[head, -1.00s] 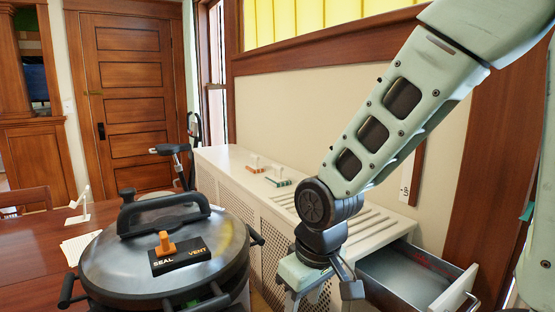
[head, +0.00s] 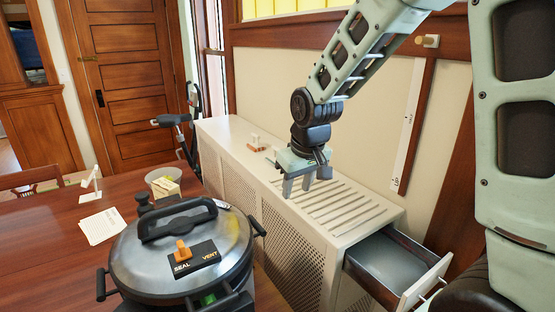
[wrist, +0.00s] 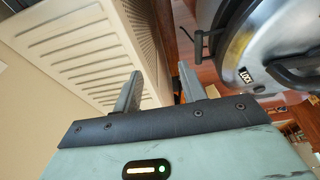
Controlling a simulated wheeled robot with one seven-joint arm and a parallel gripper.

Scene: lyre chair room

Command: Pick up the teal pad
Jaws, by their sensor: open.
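The teal pad is on top of the white slatted cabinet (head: 345,208) in the head view, almost wholly hidden behind my gripper; only a thin sliver (head: 271,160) seems to show at the gripper's left. My gripper (head: 297,188) is over the cabinet top, fingers down, open and empty. In the wrist view the gripper (wrist: 160,85) shows two parted fingers with nothing between them. The pad cannot be made out in the wrist view.
An orange pad (head: 255,148) with a pale upright handle lies on the cabinet's far part. A drawer (head: 395,268) stands open at the cabinet's near end. A large pressure cooker (head: 180,250) stands on the wooden table (head: 40,240) at left.

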